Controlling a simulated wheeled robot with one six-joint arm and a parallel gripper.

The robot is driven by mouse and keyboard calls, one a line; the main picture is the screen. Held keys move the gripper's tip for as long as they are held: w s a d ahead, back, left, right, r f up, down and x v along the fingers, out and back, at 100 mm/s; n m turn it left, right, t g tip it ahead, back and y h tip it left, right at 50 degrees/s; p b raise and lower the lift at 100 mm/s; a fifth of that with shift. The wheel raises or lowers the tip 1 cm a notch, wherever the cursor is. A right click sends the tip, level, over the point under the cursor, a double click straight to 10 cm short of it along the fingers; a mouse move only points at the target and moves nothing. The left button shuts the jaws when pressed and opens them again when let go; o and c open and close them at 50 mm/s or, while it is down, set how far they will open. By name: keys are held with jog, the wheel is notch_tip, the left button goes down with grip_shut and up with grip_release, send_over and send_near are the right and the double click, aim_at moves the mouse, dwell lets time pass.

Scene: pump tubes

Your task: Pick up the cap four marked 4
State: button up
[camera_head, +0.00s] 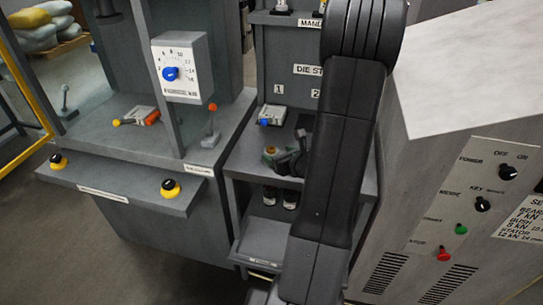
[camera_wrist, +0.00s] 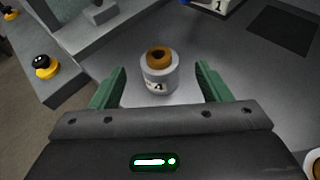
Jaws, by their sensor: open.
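Cap four (camera_wrist: 158,80) is a short light-grey cylinder with an orange-brown ring on top and a "4" on its side. It stands upright on the grey shelf in the wrist view. My gripper (camera_wrist: 161,70) is open, with one green finger on each side of the cap. There is a visible gap between the cap and each finger. In the head view, my gripper (camera_head: 283,157) is at the shelf, largely hidden by my black arm. An orange-brown spot shows beside it there, too small to read.
A white-and-blue block (camera_head: 270,116) lies behind on the same shelf, below the "1" label. Two dark cylinders (camera_head: 280,197) stand on the level below. A press with yellow-black buttons (camera_head: 170,188) is at left, and a control cabinet (camera_head: 455,190) at right.

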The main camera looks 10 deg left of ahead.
aim_at(269, 150)
jog(key=shift+p+x, duration=0.7)
jog(key=shift+x, duration=3)
jog(key=shift+s+f, duration=0.1)
jog(key=shift+f, duration=0.05)
jog(key=c, duration=1.2)
jog(key=shift+c, duration=0.2)
